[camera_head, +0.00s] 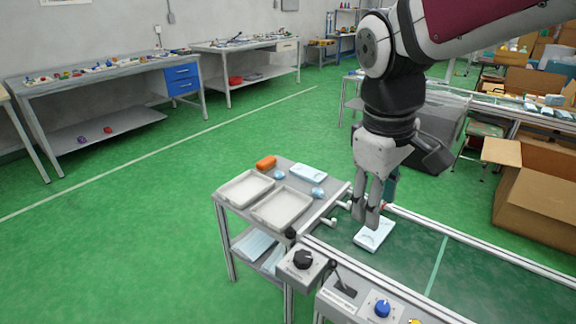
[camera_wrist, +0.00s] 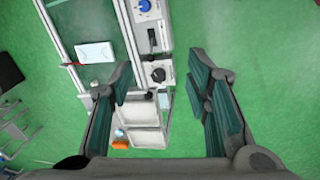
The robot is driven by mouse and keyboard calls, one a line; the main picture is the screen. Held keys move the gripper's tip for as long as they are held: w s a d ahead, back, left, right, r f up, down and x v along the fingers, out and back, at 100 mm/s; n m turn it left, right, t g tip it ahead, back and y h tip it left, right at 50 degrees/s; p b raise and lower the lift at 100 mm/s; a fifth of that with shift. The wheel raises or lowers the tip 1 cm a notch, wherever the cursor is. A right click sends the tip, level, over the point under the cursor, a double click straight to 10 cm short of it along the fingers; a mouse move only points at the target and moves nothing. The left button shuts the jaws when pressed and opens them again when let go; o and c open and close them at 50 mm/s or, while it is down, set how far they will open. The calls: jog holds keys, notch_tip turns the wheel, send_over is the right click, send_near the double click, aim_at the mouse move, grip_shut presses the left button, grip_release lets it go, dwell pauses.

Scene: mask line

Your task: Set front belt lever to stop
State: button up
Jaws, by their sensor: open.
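A black lever (camera_head: 342,287) stands on a grey control box at the near end of the conveyor belt (camera_head: 462,275). Its handle leans up and to the left in the head view; its markings are too small to read. The lever also shows in the wrist view (camera_wrist: 152,40), above the middle between the fingers. My gripper (camera_head: 366,216) is open and empty, pointing down above the belt, up and to the right of the lever and apart from it. In the wrist view my gripper (camera_wrist: 160,82) has its fingers spread wide.
A black knob (camera_head: 303,259) and a blue knob (camera_head: 382,308) flank the lever. A pale mask pack (camera_head: 374,235) lies on the belt below my gripper. A small table with two trays (camera_head: 282,207) stands left of the belt. Open green floor (camera_head: 130,240) lies further left.

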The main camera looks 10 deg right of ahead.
jog(key=w+a+f+n+g+h+b, duration=0.15)
jog(key=w+f+n+b, duration=0.3)
jog(key=w+f, duration=0.7)
jog(key=n+g+h+b, duration=0.1)
jog(key=n+g+b, duration=0.1)
jog(key=n+b, duration=0.25)
send_near(332, 260)
jog(key=b+x, duration=0.2)
jog(key=x, duration=0.9)
jog(key=shift+d+f, duration=0.15)
jog(key=shift+f, duration=0.15)
grip_shut()
